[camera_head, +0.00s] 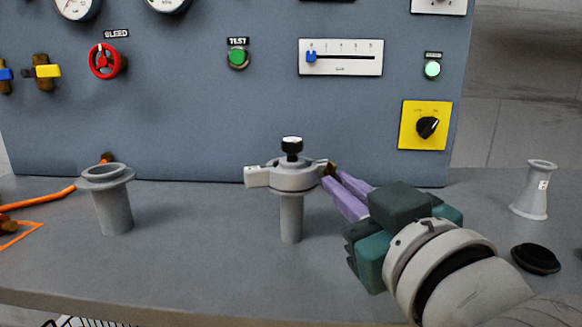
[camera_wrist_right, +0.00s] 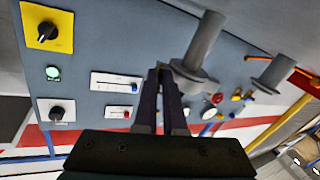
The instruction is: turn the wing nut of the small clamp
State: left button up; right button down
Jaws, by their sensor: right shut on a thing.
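The small clamp (camera_head: 290,177) is a light grey ring around the top of an upright grey pipe (camera_head: 291,220), mid-bench in the head view. A brass-coloured wing nut (camera_head: 331,168) shows at its right side, mostly hidden by the purple fingers. My right gripper (camera_head: 331,177) reaches in from the lower right, its fingers shut on the wing nut. In the right wrist view the fingertips (camera_wrist_right: 160,68) meet beside the clamped pipe (camera_wrist_right: 206,42), which appears upside down; the nut is hard to make out there. My left gripper is not in view.
A black-topped knob (camera_head: 292,146) rises above the clamp. A grey conical fitting (camera_head: 536,190) and a black cap (camera_head: 536,259) are at right. The control panel (camera_head: 200,120) stands close behind. Bench space in front is clear.

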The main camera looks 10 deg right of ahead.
jog(key=shift+m+p, duration=0.75)
jog(key=shift+m, duration=0.75)
jog(key=c, duration=1)
grip_release()
